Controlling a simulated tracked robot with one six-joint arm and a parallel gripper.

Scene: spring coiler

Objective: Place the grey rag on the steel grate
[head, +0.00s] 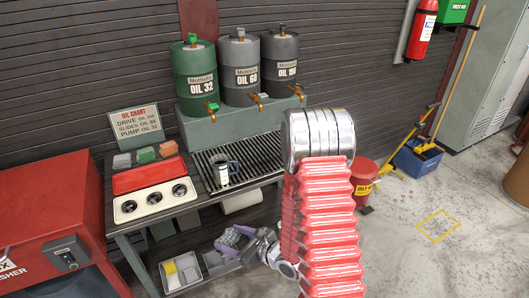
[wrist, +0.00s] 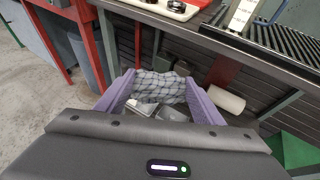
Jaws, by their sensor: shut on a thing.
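The grey rag (wrist: 157,86), crumpled with a mesh-like pattern, is between the purple fingers of my gripper (wrist: 158,94) in the wrist view. My gripper is shut on it. In the head view my gripper (head: 230,238) is low in front of the bench, below the top's front edge; the rag is hard to make out there. The steel grate (head: 255,158), dark with parallel slats, lies on the right part of the bench top, above and behind my gripper. It also shows at the upper right of the wrist view (wrist: 292,42).
Bins (head: 182,270) sit on the lower shelf.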

